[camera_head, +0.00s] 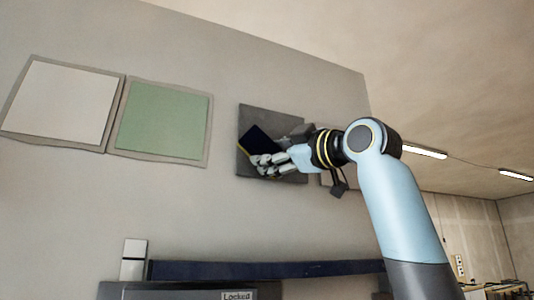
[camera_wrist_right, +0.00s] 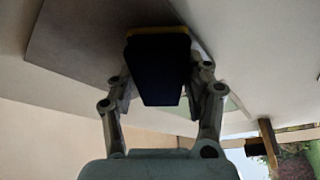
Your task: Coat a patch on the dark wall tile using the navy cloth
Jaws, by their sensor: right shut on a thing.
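The dark wall tile (camera_head: 285,118) is mounted on the grey wall, right of the green tile. My right gripper (camera_head: 262,160) is in front of it, shut on the navy cloth (camera_head: 258,140), a dark block-like pad with a yellow edge. In the right wrist view the cloth (camera_wrist_right: 158,68) sits between both fingers of the gripper (camera_wrist_right: 158,88), and the dark tile (camera_wrist_right: 75,40) lies behind it. The cloth overlaps the tile in both views; I cannot tell whether it touches. My gripper and arm hide the tile's lower right part. My left gripper is not in view.
A white tile (camera_head: 62,103) and a green tile (camera_head: 163,121) hang to the left on the wall. Below are a long navy bar (camera_head: 265,270), a small white and grey block (camera_head: 133,260) and a box labelled "Locked" (camera_head: 237,295). The wall between is clear.

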